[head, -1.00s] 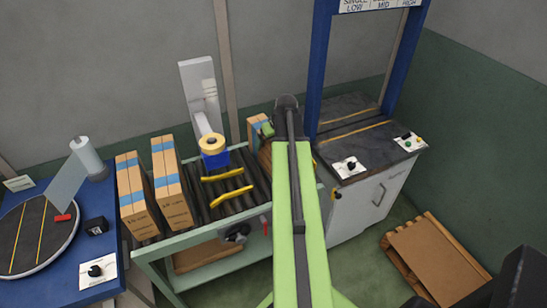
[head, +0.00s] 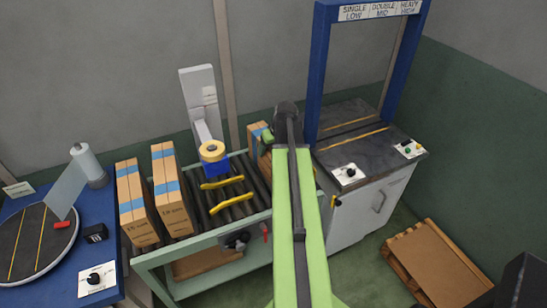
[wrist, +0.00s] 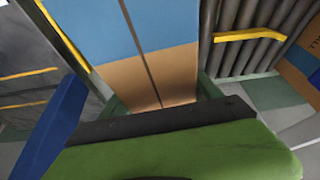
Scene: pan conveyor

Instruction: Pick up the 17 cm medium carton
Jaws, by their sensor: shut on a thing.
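A brown carton with blue tape (head: 256,134) stands upright at the right end of the roller conveyor, partly hidden behind my arm. My gripper (head: 267,138) is at this carton, its fingers mostly hidden by the arm in the head view. In the wrist view the carton (wrist: 165,75) fills the middle, with its blue tape and centre seam close to the gripper. My gripper is shut on it. Its size print is not visible. I cannot tell whether it is clear of the rollers.
Two similar cartons (head: 137,200) and (head: 171,190) stand at the conveyor's left end. A tape head (head: 212,152) and yellow guides (head: 226,203) are over the rollers. A blue-framed machine (head: 347,150) is right, a pallet (head: 440,262) on the floor, a turntable (head: 35,240) left.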

